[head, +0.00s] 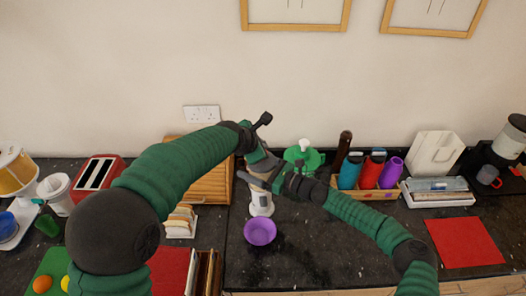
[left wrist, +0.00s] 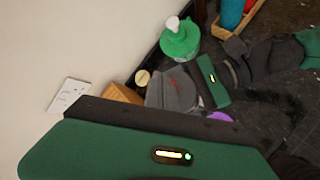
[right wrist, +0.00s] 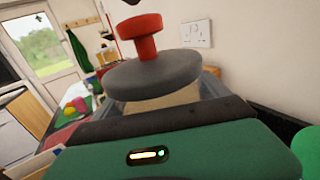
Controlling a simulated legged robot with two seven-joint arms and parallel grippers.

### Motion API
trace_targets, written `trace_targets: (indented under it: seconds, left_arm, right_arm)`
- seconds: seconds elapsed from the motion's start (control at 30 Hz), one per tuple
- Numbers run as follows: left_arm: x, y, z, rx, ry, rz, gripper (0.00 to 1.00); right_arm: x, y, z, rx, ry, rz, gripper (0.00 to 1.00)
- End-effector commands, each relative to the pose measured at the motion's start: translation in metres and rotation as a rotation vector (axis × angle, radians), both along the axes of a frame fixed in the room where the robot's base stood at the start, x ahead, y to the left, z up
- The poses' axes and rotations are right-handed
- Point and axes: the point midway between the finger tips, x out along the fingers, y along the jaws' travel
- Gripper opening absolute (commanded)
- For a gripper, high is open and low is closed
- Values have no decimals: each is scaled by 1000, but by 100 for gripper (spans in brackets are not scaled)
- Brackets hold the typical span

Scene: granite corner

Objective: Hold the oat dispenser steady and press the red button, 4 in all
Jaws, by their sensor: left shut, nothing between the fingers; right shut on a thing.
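The oat dispenser (head: 261,203) stands upright on the counter, its white foot showing and its top hidden behind my arms in the head view. The right wrist view shows its grey lid (right wrist: 155,78) and red button (right wrist: 140,36), which stands up on a stem. My right gripper (head: 258,182) is shut on the dispenser's body below the lid. My left gripper (head: 268,167) is shut and empty over the dispenser's top; I cannot tell whether it touches the button. The purple bowl (head: 260,232) sits in front of the foot; I cannot make out its contents.
A green lidded container (head: 304,158) stands close behind my right gripper. A crate (head: 365,192) of bottles is to the right. A toast rack (head: 181,221) and a wooden bread box (head: 205,186) are to the left. The counter right of the bowl is clear.

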Motion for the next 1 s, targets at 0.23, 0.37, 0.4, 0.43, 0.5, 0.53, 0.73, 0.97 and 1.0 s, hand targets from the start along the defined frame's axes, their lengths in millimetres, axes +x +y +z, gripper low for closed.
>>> trace_targets:
  seconds: [0.23,0.37,0.4,0.43,0.5,0.53,0.73,0.97,1.0]
  left_arm:
    - [0,0,0,1,0,-1,0]
    - [0,0,-1,1,0,-1,0]
    - [0,0,-1,1,0,-1,0]
    - [0,0,-2,1,0,-1,0]
    - [0,0,-3,1,0,-1,0]
    - [0,0,-3,1,0,-1,0]
    - [0,0,-5,1,-1,-1,0]
    - [0,0,-8,1,0,-1,0]
    - [0,0,-9,1,0,0,0]
  right_arm:
    - [0,0,1,1,-2,0,12]
    - [0,0,1,1,-2,0,12]
    - [0,0,1,1,-2,0,12]
    - [0,0,1,1,-2,0,12]
    - [0,0,1,2,-1,0,12]
    - [0,0,1,2,-1,0,12]
    - [0,0,1,2,-1,0,12]
    - [0,0,1,1,-2,0,12]
    - [0,0,1,1,-2,0,12]
